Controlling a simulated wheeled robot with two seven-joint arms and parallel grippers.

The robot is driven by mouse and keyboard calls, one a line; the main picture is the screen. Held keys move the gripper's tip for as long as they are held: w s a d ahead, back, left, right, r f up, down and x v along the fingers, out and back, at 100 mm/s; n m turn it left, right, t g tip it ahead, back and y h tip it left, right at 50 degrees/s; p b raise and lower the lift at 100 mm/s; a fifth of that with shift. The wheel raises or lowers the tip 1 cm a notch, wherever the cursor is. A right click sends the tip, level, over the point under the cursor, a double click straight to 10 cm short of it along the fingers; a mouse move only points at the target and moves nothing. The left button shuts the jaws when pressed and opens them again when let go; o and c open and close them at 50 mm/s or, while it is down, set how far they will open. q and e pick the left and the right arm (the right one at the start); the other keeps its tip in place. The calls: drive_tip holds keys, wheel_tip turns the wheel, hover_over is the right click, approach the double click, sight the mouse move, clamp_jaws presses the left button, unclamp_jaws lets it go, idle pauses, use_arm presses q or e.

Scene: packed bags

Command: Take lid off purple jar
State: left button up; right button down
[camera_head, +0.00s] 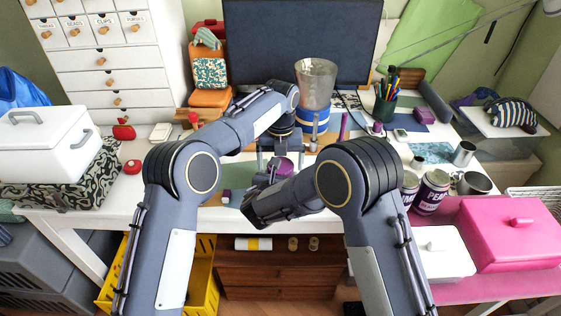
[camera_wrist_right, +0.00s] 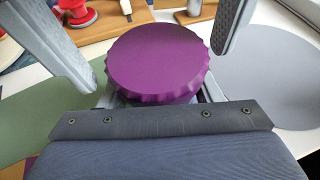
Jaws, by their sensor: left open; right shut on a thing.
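The purple jar's ridged lid (camera_wrist_right: 158,62) fills the middle of the right wrist view; the jar body below is hidden. In the head view the purple jar (camera_head: 284,166) shows small between my grippers. My right gripper (camera_head: 268,184) is shut on the jar from the side, with its fingers largely hidden under the lid. My left gripper (camera_head: 281,157) is open above the jar. Its two grey fingers appear on either side of the lid in the right wrist view, with visible gaps. The lid sits on top, looking level.
A blender-like clear cup on a blue base (camera_head: 313,115) stands just behind the grippers. A small purple-and-white box (camera_head: 226,197) lies left of the jar. Cans (camera_head: 431,192), metal mugs and a pink box (camera_head: 512,232) crowd the right. A white box (camera_head: 45,143) stands far left.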

use_arm(q)
drive_tip(key=shift+r, duration=2.25)
use_arm(e)
drive_tip(key=shift+c, duration=1.8)
unclamp_jaws()
drive_tip(key=shift+s, duration=0.1)
